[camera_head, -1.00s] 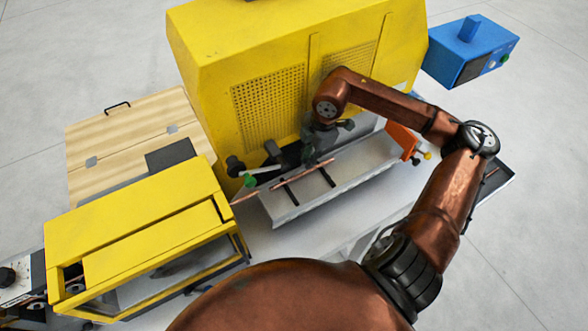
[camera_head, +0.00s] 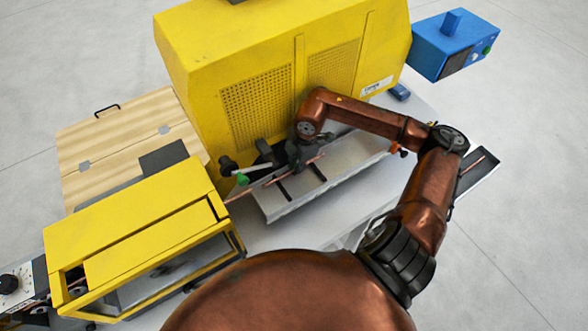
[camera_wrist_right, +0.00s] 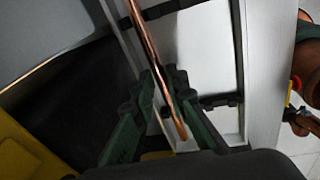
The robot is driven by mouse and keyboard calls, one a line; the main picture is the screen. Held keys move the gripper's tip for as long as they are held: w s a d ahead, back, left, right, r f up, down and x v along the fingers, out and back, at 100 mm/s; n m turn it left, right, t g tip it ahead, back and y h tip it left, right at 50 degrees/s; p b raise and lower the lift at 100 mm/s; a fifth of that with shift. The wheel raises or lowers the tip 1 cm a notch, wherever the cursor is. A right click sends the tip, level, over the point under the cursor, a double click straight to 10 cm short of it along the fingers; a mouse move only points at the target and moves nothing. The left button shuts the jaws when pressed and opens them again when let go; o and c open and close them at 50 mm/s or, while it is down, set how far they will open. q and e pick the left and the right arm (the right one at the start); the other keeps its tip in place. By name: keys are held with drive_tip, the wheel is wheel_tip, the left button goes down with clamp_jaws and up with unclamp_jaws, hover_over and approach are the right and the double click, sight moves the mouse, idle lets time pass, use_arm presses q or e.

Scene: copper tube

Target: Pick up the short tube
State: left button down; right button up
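A short, thin copper tube (camera_head: 312,160) lies slantwise over the pale metal trough (camera_head: 345,172) in front of the big yellow machine. My right gripper (camera_head: 298,163) is low over the trough at this tube. In the right wrist view the green fingers of the right gripper (camera_wrist_right: 163,78) close in on both sides of the tube (camera_wrist_right: 148,42). Their tips look pressed against it, and its near end sticks out between the fingers. The tube appears still on or very close to the trough's dark supports. My left gripper is not in view.
The yellow machine (camera_head: 260,60) stands right behind the trough. A green-tipped part (camera_head: 242,180) and another copper length (camera_head: 236,196) are left of the gripper. A yellow-framed case (camera_head: 140,230) stands front left. A dark tray (camera_head: 480,172) with a copper tube is at the right.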

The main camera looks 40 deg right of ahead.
clamp_jaws()
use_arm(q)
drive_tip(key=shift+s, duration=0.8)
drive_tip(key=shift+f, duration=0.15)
use_arm(e)
drive_tip(key=shift+r, duration=0.1)
